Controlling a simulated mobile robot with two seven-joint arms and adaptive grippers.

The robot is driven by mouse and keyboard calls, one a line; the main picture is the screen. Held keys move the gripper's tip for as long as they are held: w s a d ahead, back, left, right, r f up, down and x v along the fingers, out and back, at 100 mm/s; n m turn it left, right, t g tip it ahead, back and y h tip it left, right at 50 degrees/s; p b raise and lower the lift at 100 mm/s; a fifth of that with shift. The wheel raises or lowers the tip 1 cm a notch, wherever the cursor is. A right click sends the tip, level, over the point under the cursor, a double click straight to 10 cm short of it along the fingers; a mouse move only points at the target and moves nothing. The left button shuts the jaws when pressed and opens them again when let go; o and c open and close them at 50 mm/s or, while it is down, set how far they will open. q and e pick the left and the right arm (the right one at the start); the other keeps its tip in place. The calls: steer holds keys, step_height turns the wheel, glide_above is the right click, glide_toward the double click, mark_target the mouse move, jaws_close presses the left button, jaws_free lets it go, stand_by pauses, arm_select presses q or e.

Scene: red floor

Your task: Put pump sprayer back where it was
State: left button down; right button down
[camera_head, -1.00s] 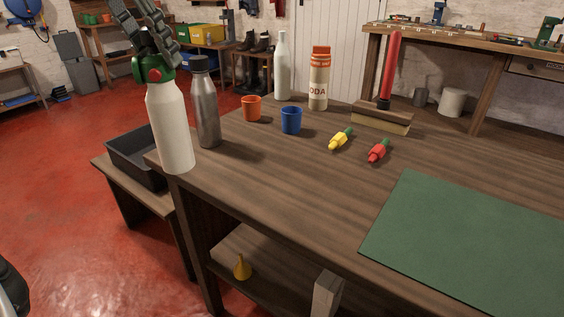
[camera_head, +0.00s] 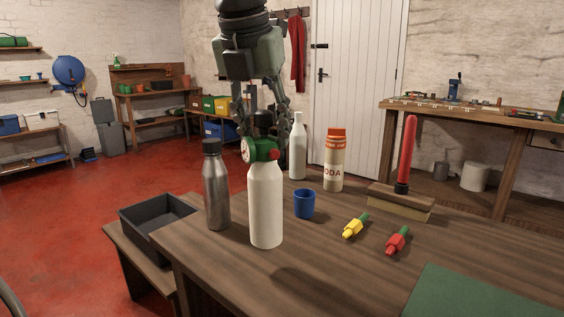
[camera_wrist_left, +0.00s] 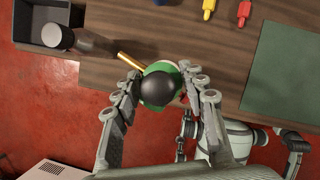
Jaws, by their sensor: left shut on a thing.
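The pump sprayer is a white bottle (camera_head: 265,208) with a green head, a red knob and a dial on its side. My left gripper (camera_head: 264,128) comes down from above, shut on the sprayer's head. The sprayer hangs upright, and its shadow lies apart from its base on the table, so it looks held above the top. In the left wrist view the sprayer's round black top (camera_wrist_left: 158,88) sits between the fingers, with a brass-coloured nozzle (camera_wrist_left: 130,62) pointing up and left. My right gripper does not clearly show.
Close left of the sprayer stands a grey metal bottle (camera_head: 216,188). A dark tray (camera_head: 133,231) sits left.

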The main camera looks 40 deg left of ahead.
mark_target(260, 188)
arm_select(q)
steer(key=w+d+f, duration=0.1)
steer(key=w+f, duration=0.2)
steer(key=f, duration=0.3)
steer(key=shift+w, duration=0.25)
arm_select(e)
steer(key=shift+w+a+f, duration=0.2)
steer(key=shift+f, duration=0.55)
arm_select(q)
steer(key=shift+f, duration=0.1)
steer(key=c, duration=0.9)
jaws_free()
arm_select(e)
steer(key=shift+d+r, duration=0.15)
steer(key=shift+r, duration=0.35)
steer(key=shift+f, duration=0.1)
steer(key=shift+s, duration=0.1)
